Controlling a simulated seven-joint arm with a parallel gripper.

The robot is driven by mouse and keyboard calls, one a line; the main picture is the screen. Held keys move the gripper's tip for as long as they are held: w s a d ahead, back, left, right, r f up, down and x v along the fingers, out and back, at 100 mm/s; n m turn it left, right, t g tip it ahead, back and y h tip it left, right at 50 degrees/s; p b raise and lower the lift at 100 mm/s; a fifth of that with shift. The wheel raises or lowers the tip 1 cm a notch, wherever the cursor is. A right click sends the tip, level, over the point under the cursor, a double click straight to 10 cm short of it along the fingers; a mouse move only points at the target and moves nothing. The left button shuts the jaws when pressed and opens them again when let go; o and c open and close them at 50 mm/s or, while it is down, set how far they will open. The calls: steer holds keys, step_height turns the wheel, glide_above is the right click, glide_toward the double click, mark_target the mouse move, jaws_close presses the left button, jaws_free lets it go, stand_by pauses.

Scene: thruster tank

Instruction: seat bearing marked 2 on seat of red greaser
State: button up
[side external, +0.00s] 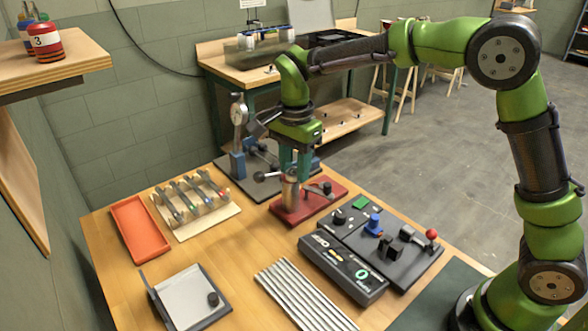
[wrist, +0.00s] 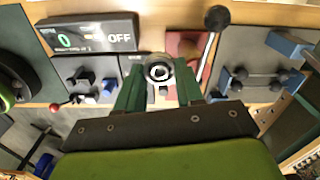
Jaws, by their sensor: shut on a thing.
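The red greaser (side external: 309,203) stands on the wooden table with an upright metal post (side external: 290,193) and a lever with a black knob (side external: 326,188). My gripper (side external: 294,172) points down over the post. In the wrist view, my gripper's green fingers (wrist: 158,88) close on the two sides of a round metal bearing (wrist: 158,73) with a dark centre. The red base (wrist: 186,44) shows just behind it. I cannot tell whether the bearing touches the seat or is held just above it. No number is readable on it.
A grey box with a green digit (side external: 343,268) and a black control panel (side external: 385,240) lie in front. A dial gauge stand (side external: 238,140) stands close behind. An orange tray (side external: 139,229), a rack (side external: 193,203) and metal rods (side external: 303,298) are nearby.

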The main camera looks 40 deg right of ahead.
steer(key=w+d+m, duration=0.1)
steer(key=w+d, duration=0.2)
steer(key=d, duration=0.5)
steer(key=w+d+m, duration=0.1)
steer(key=w+d, duration=0.2)
steer(key=d, duration=0.5)
steer(key=shift+a+f, duration=0.1)
steer(key=shift+f, duration=6.6)
steer(key=o, duration=1.1)
step_height(320, 180, up, 17)
steer(key=shift+f, duration=0.1)
